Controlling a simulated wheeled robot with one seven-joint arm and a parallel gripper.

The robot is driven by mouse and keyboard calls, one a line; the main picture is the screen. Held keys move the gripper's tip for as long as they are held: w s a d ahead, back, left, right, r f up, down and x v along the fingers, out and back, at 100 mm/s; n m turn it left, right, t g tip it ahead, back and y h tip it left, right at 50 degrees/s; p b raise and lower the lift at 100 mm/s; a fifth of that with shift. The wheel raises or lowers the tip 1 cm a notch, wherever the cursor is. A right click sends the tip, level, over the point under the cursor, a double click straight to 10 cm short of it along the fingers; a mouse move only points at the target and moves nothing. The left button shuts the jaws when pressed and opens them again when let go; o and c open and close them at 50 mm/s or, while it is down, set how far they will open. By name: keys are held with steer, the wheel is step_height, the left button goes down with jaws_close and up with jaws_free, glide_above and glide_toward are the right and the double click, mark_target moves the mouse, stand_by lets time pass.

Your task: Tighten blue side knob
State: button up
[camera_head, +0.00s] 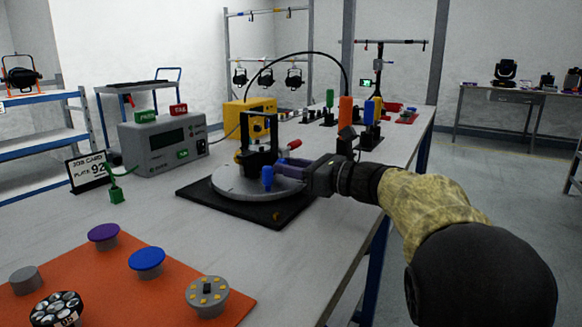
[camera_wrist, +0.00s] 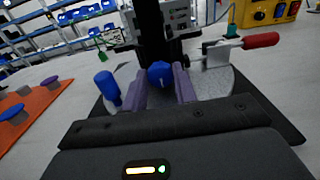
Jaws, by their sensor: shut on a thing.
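The blue side knob (camera_wrist: 160,74) sits low on the front of a black upright frame (camera_wrist: 150,35). My gripper (camera_wrist: 160,84) has its two purple fingers on either side of the knob and is shut on it. In the head view my gripper (camera_head: 284,168) reaches in from the right, and I cannot make out the knob there. The frame (camera_head: 262,135) stands on a round grey plate (camera_head: 228,182). A separate blue upright handle (camera_wrist: 108,88) stands left of the fingers; it also shows in the head view (camera_head: 267,178).
A red-handled clamp (camera_wrist: 260,41) stands right of the frame. The plate lies on a black mat (camera_head: 275,214). A grey meter box (camera_head: 165,143) and a job card (camera_head: 88,172) stand left. An orange mat (camera_head: 120,285) with several knobs lies in front.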

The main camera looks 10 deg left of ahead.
steer(key=shift+m, duration=0.3)
steer(key=shift+r+m+p, duration=0.1)
steer(key=shift+m+p, duration=0.65)
steer(key=shift+m, duration=0.45)
steer(key=shift+w+d+m+p, duration=0.1)
steer(key=shift+m+p, duration=0.65)
steer(key=shift+m, duration=0.75)
steer(key=shift+f, duration=0.2)
steer(key=o, duration=1)
